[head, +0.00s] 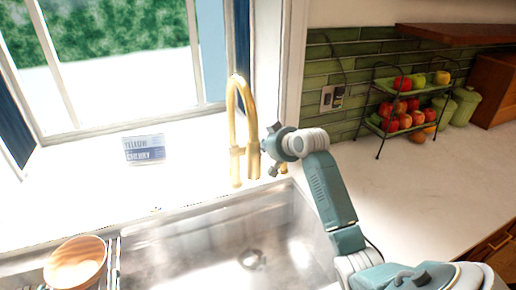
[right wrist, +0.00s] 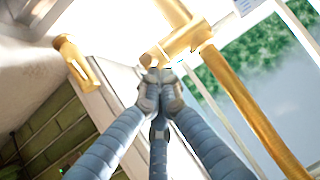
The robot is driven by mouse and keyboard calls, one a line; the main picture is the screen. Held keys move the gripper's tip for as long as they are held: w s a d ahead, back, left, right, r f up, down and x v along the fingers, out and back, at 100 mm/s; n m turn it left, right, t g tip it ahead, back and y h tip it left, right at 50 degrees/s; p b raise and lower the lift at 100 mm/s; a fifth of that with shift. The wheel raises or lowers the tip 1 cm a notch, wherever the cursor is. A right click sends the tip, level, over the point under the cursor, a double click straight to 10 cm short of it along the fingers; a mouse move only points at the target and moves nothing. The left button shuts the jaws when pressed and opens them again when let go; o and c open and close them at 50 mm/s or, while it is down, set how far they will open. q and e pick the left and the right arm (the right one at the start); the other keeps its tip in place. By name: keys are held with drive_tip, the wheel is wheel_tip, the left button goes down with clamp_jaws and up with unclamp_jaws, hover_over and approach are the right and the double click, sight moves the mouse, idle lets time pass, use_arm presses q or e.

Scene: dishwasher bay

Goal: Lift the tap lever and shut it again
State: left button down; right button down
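The gold tap (head: 250,135) stands behind the sink, with a high arched spout. In the right wrist view its column (right wrist: 245,105) runs diagonally, with a short side piece (right wrist: 186,42) across it. I cannot clearly tell the lever apart from this piece. My right gripper (head: 266,149) is just right of the tap, at about mid-height. In the right wrist view its fingers (right wrist: 160,76) are drawn together at the tips, close to the end of the side piece. Contact cannot be told, and nothing shows between them. My left gripper is not in view.
The steel sink (head: 185,245) lies in front of the tap; a bowl (head: 75,262) stands at its left. A small gold fitting (right wrist: 78,62) stands beside the tap. A labelled item (head: 144,149) is on the sill. A fruit rack (head: 402,105) stands right; the counter before it is clear.

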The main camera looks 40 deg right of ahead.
drive_tip(key=shift+s+f, duration=0.15)
drive_tip(key=shift+f, duration=0.15)
drive_tip(key=shift+s+a+b, duration=0.1)
drive_tip(key=shift+a+b, duration=0.05)
drive_tip(key=shift+b, duration=0.2)
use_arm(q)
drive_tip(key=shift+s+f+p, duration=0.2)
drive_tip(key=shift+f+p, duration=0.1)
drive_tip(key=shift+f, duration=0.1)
use_arm(e)
drive_tip(key=shift+s+f, duration=0.3)
drive_tip(key=shift+f, duration=0.4)
